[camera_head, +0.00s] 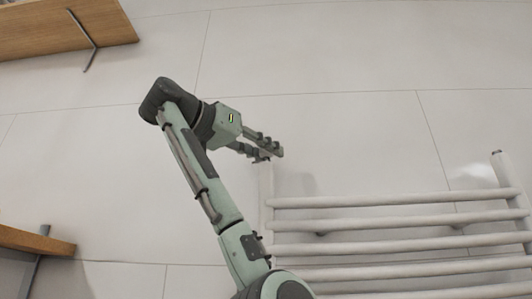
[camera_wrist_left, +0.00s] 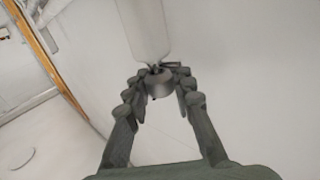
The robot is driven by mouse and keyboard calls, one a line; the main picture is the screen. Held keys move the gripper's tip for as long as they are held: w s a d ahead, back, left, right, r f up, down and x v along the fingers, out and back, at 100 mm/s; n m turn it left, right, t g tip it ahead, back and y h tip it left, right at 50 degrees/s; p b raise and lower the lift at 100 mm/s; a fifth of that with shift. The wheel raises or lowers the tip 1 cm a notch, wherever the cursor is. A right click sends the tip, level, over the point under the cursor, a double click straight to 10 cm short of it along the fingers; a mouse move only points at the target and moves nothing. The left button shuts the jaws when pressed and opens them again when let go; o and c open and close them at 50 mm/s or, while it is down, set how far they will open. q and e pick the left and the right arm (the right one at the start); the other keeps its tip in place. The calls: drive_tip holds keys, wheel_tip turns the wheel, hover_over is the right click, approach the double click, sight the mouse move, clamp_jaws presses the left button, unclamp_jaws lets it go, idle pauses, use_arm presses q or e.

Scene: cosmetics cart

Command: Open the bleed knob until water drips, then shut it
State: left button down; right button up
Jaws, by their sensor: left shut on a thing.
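The white towel radiator (camera_head: 390,225) stands at the lower right of the head view. My left gripper (camera_head: 268,154) is at the top of its left upright. In the left wrist view my left gripper (camera_wrist_left: 160,85) is shut on a small dark grey round knob (camera_wrist_left: 159,84) at the end of the white upright tube (camera_wrist_left: 146,28). The fingers hide the sides of the knob. No water shows in either view. My right gripper is in neither view.
The tiled wall (camera_head: 310,60) behind the radiator is bare. A wooden shelf (camera_head: 60,30) with a metal bracket is at the upper left of the head view. Another wooden shelf (camera_head: 35,242) is at the lower left. The radiator's right upright (camera_head: 504,170) ends in a dark cap.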

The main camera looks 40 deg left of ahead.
use_arm(q)
drive_tip(key=shift+m+h, duration=0.5)
drive_tip(key=shift+h, duration=0.3)
drive_tip(key=c, duration=1.3)
unclamp_jaws()
drive_tip(key=shift+o, duration=0.2)
drive_tip(key=v, duration=1.2)
drive_tip(key=shift+r, duration=0.15)
